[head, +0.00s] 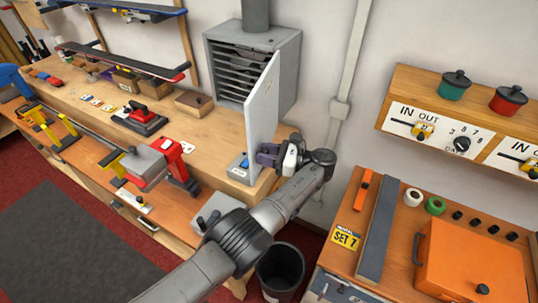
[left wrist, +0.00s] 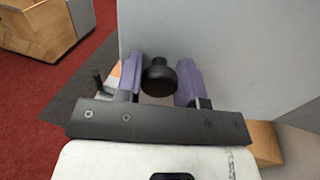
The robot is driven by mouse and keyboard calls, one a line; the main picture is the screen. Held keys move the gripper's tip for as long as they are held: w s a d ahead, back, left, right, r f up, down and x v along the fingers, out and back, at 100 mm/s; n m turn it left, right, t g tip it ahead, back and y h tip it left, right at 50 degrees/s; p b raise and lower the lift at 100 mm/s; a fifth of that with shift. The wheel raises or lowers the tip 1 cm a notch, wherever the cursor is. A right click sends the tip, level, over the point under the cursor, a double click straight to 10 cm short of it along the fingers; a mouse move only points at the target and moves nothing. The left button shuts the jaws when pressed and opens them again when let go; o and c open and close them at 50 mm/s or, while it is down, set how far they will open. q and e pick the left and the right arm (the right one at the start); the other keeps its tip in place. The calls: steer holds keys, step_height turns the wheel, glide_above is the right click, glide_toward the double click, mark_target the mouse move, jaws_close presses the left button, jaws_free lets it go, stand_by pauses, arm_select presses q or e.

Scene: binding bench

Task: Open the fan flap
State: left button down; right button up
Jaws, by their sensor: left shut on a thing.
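The fan flap (head: 264,104) is a pale grey panel on the front of a grey fan housing (head: 226,50) on the wall. It stands swung outward, and the louvre slats inside show to its left. In the left wrist view the flap (left wrist: 220,50) is a grey surface with a round black knob (left wrist: 159,76). My left gripper (head: 266,154), with purple fingers, is at the lower part of the flap. In the left wrist view it (left wrist: 160,82) is shut on the knob, one finger on each side. The head view hides the knob. My right gripper is not in view.
A dark bin (head: 280,272) stands on the floor. An orange box (head: 470,262) sits on the right bench, under a shelf (head: 440,90) with sliders.

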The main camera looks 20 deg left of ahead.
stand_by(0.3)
arm_select(q)
steer(key=c, duration=0.8)
jaws_free()
steer(key=shift+o, duration=0.2)
steer(key=shift+d, duration=0.1)
